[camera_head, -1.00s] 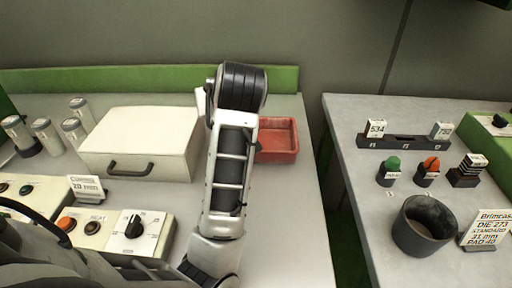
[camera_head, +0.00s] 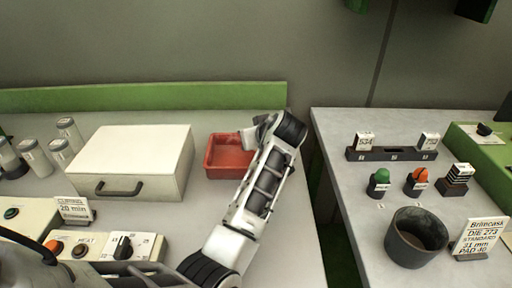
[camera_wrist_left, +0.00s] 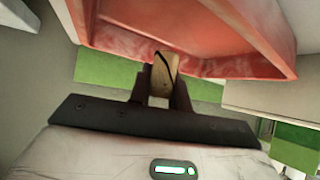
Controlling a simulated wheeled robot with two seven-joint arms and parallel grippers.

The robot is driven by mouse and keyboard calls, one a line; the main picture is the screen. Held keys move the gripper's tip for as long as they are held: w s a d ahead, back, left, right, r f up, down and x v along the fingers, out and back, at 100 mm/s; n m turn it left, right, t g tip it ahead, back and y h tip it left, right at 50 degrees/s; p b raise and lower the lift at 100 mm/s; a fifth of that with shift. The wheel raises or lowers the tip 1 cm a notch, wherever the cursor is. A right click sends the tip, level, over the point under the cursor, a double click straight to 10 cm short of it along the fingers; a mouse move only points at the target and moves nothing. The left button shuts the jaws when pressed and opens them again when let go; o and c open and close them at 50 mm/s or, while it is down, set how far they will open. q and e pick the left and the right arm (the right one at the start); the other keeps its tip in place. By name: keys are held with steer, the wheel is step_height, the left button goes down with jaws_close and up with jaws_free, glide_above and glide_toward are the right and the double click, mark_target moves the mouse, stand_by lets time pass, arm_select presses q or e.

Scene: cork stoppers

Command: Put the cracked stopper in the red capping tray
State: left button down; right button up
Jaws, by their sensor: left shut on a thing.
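The red capping tray (camera_head: 229,153) lies on the left table near its back right, and it looks empty where I can see into it. It fills the top of the left wrist view (camera_wrist_left: 190,25). My left gripper (camera_wrist_left: 161,88) is shut on a tan cork stopper (camera_wrist_left: 165,70) with a dark crack line down its side. The stopper's end overlaps the tray's edge in the wrist view; I cannot tell whether it is above the tray or beside it. In the head view my left arm covers the tray's right side, and the stopper is hidden. My right gripper is not in view.
A cream box (camera_head: 134,162) with a black handle stands left of the tray, with several pale cylinders (camera_head: 36,157) beyond it. A control panel (camera_head: 109,246) is in front. A gap separates the right table, which holds a dark cup (camera_head: 416,237) and coloured knobs.

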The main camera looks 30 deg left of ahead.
arm_select(q)
steer(key=f, duration=0.3)
steer(key=shift+w+d+f+p, duration=0.1)
steer(key=shift+w+f+p, duration=0.1)
steer(key=shift+f+p, duration=0.1)
steer(key=shift+f, duration=0.2)
steer(key=c, duration=1.3)
jaws_free()
